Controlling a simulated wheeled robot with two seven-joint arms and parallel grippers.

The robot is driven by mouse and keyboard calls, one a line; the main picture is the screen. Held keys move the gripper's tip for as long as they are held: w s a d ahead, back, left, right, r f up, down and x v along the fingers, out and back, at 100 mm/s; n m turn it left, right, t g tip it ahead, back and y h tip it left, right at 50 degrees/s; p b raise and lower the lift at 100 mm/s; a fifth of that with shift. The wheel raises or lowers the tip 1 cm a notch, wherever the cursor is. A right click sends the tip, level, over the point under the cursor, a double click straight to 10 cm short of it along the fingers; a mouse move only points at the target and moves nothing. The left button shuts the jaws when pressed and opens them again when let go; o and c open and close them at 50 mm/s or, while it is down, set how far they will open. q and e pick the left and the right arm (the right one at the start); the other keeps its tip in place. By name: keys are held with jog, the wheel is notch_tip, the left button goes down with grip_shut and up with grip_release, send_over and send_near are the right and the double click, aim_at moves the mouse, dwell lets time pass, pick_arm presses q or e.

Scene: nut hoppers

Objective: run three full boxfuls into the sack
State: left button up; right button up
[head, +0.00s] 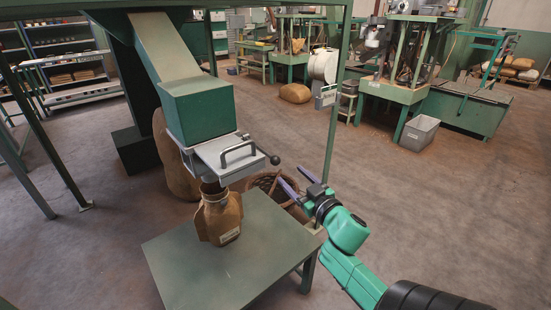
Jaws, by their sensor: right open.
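A brown sack (222,218) with a small label stands upright on the green table (190,265), its neck under the hopper's outlet. Above it is the green measuring box (198,108) at the foot of the sloping chute (165,50). A grey slide housing (222,157) under the box carries a bar handle (238,152) and a lever with a dark knob (273,159). My right gripper (290,174) is open and empty, to the right of the knob and apart from it. The inside of the box and the sack's contents are hidden. My left gripper is out of view.
A large brown sack (172,160) stands behind the hopper. The floor at right is clear up to a grey bin (420,132).

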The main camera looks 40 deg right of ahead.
aim_at(278, 163)
jog(key=w, duration=0.3)
jog(key=w+d, duration=0.1)
jog(key=w, duration=0.3)
jog(key=w+d, duration=0.1)
jog(key=w, duration=0.2)
jog(key=shift+w+b, duration=0.3)
jog(key=shift+b, duration=0.05)
jog(key=shift+c, duration=0.3)
grip_shut()
jog(key=shift+a+f, duration=0.1)
